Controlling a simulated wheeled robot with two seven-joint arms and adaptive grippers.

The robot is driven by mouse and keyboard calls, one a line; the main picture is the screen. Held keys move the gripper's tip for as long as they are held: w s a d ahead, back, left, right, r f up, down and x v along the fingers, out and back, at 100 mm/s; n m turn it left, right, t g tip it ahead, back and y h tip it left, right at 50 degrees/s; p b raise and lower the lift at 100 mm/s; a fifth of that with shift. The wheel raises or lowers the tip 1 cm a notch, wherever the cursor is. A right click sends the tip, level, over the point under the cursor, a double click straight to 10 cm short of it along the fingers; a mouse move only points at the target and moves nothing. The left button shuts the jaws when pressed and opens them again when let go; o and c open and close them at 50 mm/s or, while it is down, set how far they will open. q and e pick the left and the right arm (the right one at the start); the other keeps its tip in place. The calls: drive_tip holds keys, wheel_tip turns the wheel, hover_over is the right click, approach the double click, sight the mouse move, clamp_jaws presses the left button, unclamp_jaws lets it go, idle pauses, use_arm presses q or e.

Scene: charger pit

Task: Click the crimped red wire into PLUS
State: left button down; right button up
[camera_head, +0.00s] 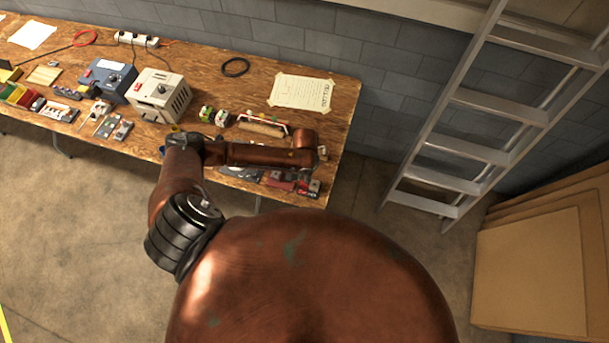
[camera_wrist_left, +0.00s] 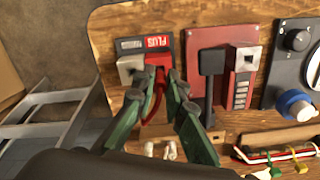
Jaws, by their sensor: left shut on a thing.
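In the left wrist view, a small dark panel with a red label (camera_wrist_left: 157,42) lies near the table edge; the label's lettering is small but looks like PLUS. Below the label sit a grey block (camera_wrist_left: 130,68) and a red block (camera_wrist_left: 158,61) side by side. My left gripper (camera_wrist_left: 155,87) is shut on the red wire (camera_wrist_left: 152,104), with its green fingertips right at the red block. The wire curves down between the fingers. Its crimped end is hidden, so I cannot tell whether it is inside the block. In the head view, my arm hides the fingers. My right gripper is not in view.
A red box with a black lever (camera_wrist_left: 210,62) stands beside the panel, with a dark dial unit (camera_wrist_left: 297,40) further right. A tray of wires (camera_wrist_left: 275,155) and pale pegs (camera_wrist_left: 170,150) lie close by. A ladder (camera_head: 470,100) leans beyond the table's end.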

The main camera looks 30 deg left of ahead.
use_arm(q)
drive_tip(key=shift+f, duration=0.5)
drive_tip(key=shift+f, duration=0.35)
idle(0.5)
drive_tip(key=shift+p, duration=0.4)
idle(0.6)
drive_tip(key=c, duration=2.6)
unclamp_jaws()
clamp_jaws()
